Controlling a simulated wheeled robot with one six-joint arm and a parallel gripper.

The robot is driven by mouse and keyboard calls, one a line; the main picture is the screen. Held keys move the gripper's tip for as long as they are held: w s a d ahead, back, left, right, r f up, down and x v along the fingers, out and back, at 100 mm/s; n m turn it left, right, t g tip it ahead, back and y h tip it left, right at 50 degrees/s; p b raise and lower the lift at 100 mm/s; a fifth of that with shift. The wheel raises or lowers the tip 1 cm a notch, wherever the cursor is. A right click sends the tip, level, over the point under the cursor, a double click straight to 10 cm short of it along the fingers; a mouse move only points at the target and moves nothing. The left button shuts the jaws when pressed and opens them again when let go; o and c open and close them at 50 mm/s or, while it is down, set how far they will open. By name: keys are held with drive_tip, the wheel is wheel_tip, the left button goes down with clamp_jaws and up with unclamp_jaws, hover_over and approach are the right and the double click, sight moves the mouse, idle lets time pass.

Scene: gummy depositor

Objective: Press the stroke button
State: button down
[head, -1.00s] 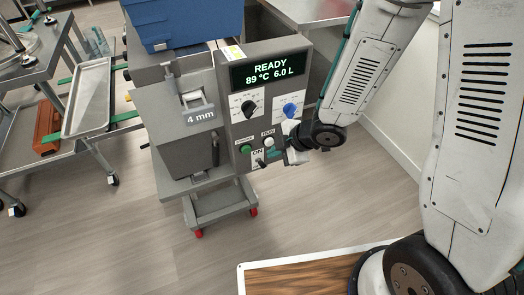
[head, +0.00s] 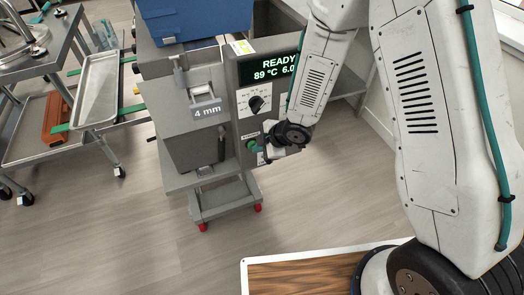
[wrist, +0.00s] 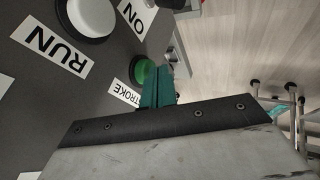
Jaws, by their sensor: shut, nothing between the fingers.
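The green stroke button (head: 251,144) sits low on the grey control panel of the depositor. In the wrist view the green button (wrist: 145,72) is beside its partly covered label, which reads "TROKE". My gripper (head: 264,149) is at the panel just right of the button. In the wrist view its teal fingers (wrist: 158,88) are shut and empty, with tips close to the button and overlapping its edge. I cannot tell whether they touch it. The white RUN button (wrist: 90,16) is at the upper left of the wrist view; my arm hides it in the head view.
The panel also bears a display (head: 268,68) reading READY and a black dial (head: 256,103). A blue hopper (head: 195,18) is on top. A cart with a metal tray (head: 97,90) stands at left. The floor in front is clear.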

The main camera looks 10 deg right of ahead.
drive_tip(key=shift+w+a+r, duration=0.1)
drive_tip(key=shift+w+a, duration=0.05)
drive_tip(key=shift+w, duration=0.35)
drive_tip(key=shift+w+a+r, duration=0.1)
drive_tip(key=shift+w, duration=0.4)
drive_tip(key=s+d+r, duration=0.6)
drive_tip(key=s+r, duration=0.1)
drive_tip(key=s, duration=0.1)
drive_tip(key=shift+d+r, duration=0.15)
drive_tip(key=shift+r, duration=0.15)
